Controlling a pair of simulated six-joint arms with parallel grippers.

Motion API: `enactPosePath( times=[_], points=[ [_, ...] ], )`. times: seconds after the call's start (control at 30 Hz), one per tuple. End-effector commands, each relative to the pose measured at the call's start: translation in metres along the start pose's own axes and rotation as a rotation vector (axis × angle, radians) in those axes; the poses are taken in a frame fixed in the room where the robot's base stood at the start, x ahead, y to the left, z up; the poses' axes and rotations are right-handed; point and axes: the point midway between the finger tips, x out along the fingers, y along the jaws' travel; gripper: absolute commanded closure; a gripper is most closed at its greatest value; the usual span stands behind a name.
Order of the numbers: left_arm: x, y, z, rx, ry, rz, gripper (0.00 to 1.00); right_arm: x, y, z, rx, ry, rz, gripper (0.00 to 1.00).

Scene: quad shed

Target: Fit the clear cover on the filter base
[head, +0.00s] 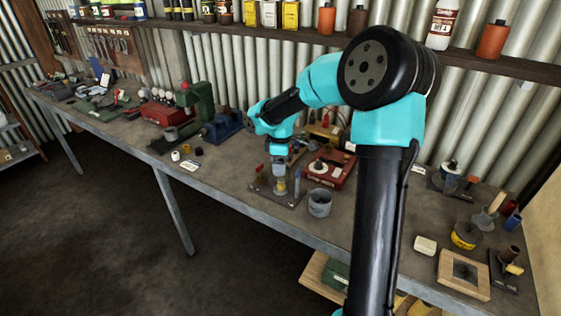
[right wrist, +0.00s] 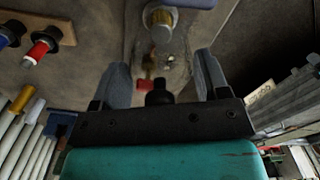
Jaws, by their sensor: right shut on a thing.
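My right gripper (head: 280,160) points down over a dark fixture plate (head: 290,201) on the workbench. In the right wrist view its two grey fingers (right wrist: 164,78) stand either side of a faint see-through shape, which looks like the clear cover (right wrist: 172,64), and they are shut on it. In the head view the cover is hard to make out. Just below the gripper a small yellowish upright part (head: 281,188) stands on the plate; it may be the filter base, but I cannot tell whether the cover touches it. My left gripper is out of view.
A grey tin (head: 319,204) stands right of the plate, close to the bench's front edge. A red box (head: 333,168) lies behind it. A blue vise (head: 222,126) stands to the left.

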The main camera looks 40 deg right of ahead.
Motion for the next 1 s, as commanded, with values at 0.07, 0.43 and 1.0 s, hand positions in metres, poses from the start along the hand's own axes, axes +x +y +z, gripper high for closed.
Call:
enactPosePath(
  times=[0.07,0.43,1.0],
  points=[
    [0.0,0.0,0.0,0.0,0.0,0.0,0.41,0.002,0.0,0.0,0.0,0.0,0.0,0.55],
    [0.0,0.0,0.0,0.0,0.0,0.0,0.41,0.009,0.0,0.0,0.0,-0.001,-0.002,0.55],
    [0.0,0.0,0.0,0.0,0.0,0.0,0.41,0.017,0.0,0.0,0.0,0.0,-0.001,0.55]
  ],
)
